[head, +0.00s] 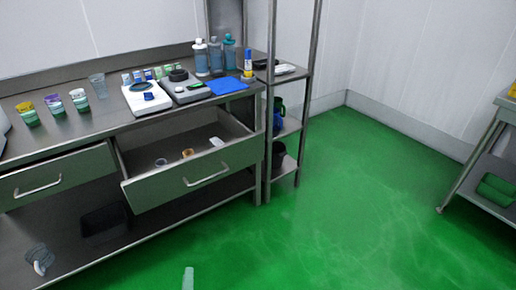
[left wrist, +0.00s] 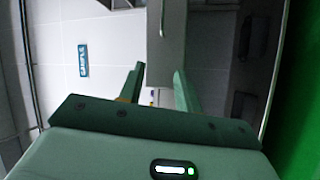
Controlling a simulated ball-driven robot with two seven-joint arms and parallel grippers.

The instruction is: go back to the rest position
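My left gripper (left wrist: 159,68) shows in the left wrist view with its two green fingers apart and nothing between them. In the head view only a small pale tip of my left gripper (head: 188,278) shows at the bottom edge, over the green floor and apart from the bench. The rest of that arm is outside the picture. My right gripper is in neither view.
A steel bench (head: 95,124) stands at the left with an open drawer (head: 195,180) sticking out, small items inside. Bottles (head: 201,57), cups and scales stand on top. A steel shelf rack (head: 289,128) adjoins it. Another table (head: 507,104) is at the right. The green floor (head: 350,210) between is clear.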

